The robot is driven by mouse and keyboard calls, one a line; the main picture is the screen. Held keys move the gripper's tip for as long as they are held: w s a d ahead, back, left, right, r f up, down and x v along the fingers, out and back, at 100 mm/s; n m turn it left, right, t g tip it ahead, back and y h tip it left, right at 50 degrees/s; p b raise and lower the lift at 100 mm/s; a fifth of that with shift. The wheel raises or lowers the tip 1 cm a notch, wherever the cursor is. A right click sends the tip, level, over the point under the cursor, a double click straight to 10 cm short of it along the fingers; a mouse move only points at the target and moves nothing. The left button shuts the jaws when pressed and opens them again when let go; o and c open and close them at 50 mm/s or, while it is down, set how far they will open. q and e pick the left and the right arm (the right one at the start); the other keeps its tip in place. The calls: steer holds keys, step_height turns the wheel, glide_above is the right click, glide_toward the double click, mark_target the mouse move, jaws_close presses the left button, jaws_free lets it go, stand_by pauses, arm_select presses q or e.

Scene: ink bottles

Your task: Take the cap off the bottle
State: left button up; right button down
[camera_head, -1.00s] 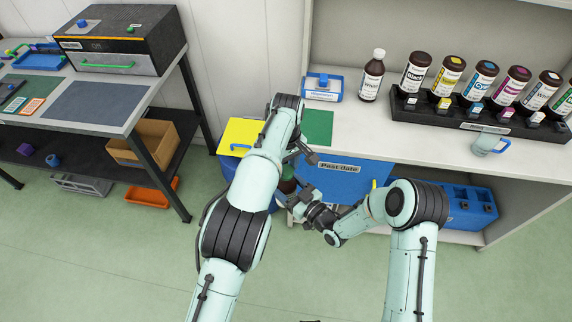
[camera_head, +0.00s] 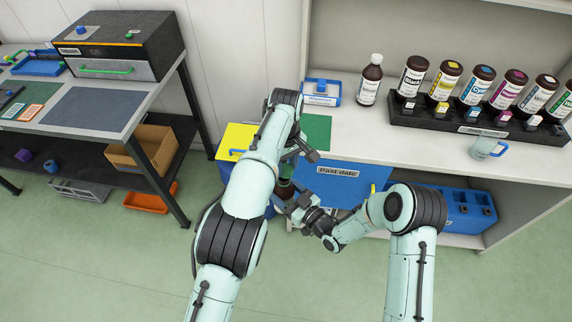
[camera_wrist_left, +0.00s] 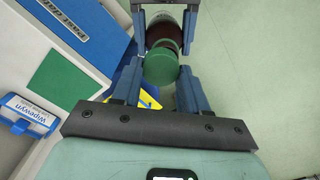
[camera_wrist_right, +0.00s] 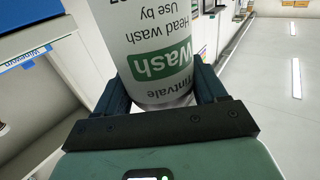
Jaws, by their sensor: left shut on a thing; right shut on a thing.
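The bottle is brown with a white label reading "Tintvale Wash, Head wash" in the right wrist view (camera_wrist_right: 155,35). My right gripper (camera_head: 288,205) is shut around its body. The bottle's green cap (camera_wrist_left: 160,69) lies between the fingers of my left gripper (camera_wrist_left: 160,88), which is shut on it. Beyond the cap, the brown bottle shoulder (camera_wrist_left: 163,31) shows between my right gripper's fingers. In the head view the arms hide most of the bottle.
A counter (camera_head: 440,155) carries a rack (camera_head: 470,129) of several ink bottles, a white-capped bottle (camera_head: 370,82), a blue-edged wipe tray (camera_head: 321,93), a green mat (camera_head: 317,130) and a mug (camera_head: 486,148). A blue "Past date" bin (camera_head: 340,190) stands close beside the grippers. Floor in front is clear.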

mark_target(284, 168)
arm_select(q)
steer(key=shift+r, duration=1.7)
steer(key=shift+a, duration=0.1)
